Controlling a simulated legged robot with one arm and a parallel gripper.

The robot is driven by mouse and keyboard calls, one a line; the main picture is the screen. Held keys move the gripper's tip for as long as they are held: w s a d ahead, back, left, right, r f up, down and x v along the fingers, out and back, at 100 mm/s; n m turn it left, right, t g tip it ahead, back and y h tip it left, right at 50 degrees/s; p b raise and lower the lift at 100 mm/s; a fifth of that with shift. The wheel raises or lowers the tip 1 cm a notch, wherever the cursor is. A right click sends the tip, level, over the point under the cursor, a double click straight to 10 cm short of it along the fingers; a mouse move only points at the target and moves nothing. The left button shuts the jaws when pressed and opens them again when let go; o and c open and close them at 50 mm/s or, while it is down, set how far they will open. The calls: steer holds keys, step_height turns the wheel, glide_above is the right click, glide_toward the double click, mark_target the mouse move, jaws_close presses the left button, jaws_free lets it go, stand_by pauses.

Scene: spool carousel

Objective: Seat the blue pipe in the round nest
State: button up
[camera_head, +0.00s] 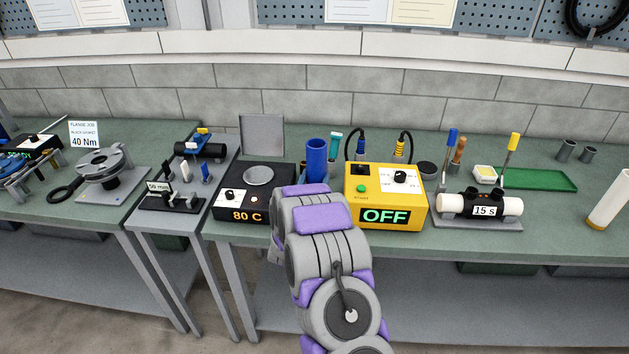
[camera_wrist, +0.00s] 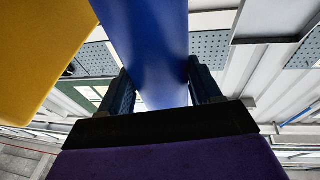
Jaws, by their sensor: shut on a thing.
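The blue pipe (camera_head: 316,158) stands roughly upright in the head view, between the black hot-plate box and the yellow box. Its lower part is hidden behind my arm. In the wrist view the blue pipe (camera_wrist: 150,45) runs between the two dark fingers of my gripper (camera_wrist: 160,84), which is shut on it. I cannot tell for sure which thing is the round nest; a dark round holder (camera_head: 427,169) stands right of the yellow box.
The yellow box (camera_head: 385,211) reading OFF is close right of the pipe, and the black hot-plate box (camera_head: 254,206) reading 80 C is to its left. A white pipe fixture (camera_head: 480,224) and a green tray (camera_head: 540,180) lie farther right. A grey panel (camera_head: 262,136) stands behind.

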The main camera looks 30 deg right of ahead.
steer(key=shift+f, duration=0.5)
steer(key=shift+f, duration=0.1)
steer(key=o, duration=1.4)
steer(key=shift+r, duration=0.45)
steer(key=shift+v, duration=6)
